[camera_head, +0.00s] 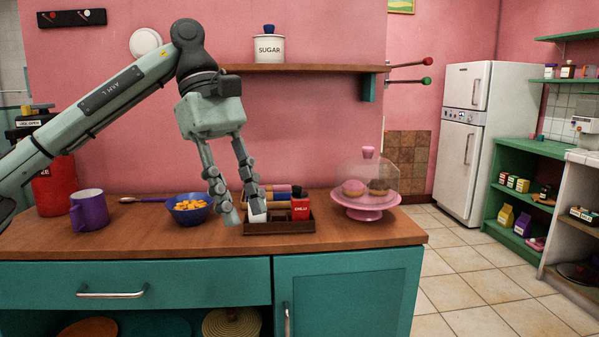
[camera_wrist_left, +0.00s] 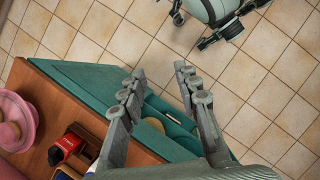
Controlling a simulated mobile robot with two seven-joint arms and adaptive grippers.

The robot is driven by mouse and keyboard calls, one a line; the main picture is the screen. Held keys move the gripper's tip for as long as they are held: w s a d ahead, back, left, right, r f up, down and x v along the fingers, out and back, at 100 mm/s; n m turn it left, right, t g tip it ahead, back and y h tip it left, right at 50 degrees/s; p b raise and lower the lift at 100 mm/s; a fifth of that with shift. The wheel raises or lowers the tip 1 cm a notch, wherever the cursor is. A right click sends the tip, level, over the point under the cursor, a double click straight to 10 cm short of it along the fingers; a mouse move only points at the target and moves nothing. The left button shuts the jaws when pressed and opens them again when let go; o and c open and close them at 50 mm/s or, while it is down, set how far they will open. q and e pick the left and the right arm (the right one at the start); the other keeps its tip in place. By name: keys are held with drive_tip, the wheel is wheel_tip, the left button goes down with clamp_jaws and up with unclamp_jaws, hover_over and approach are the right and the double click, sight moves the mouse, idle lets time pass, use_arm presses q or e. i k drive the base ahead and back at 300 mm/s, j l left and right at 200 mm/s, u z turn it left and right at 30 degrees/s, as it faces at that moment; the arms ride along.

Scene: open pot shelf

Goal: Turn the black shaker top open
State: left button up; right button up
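A small red shaker (camera_head: 300,210) with a white label stands at the right end of a dark brown tray (camera_head: 290,227) on the counter. Its black top (camera_head: 297,192) points up; I cannot tell whether it is turned. The red shaker also shows in the left wrist view (camera_wrist_left: 66,146). My left gripper (camera_head: 244,220) is open, fingers pointing down, at the tray's left end, left of the red shaker. The wrist view shows its fingertips (camera_wrist_left: 158,81) apart with nothing held. A white item (camera_head: 257,217) by one finger is partly hidden.
A blue bowl (camera_head: 189,208) with orange pieces and a purple mug (camera_head: 89,210) stand left. A large red container (camera_head: 55,187) with a black upper part is partly behind my arm. A pink cake stand (camera_head: 366,207) stands right. A wooden shelf (camera_head: 310,68) hangs above.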

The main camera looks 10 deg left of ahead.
sight(297, 190)
drive_tip(key=i, duration=1.15)
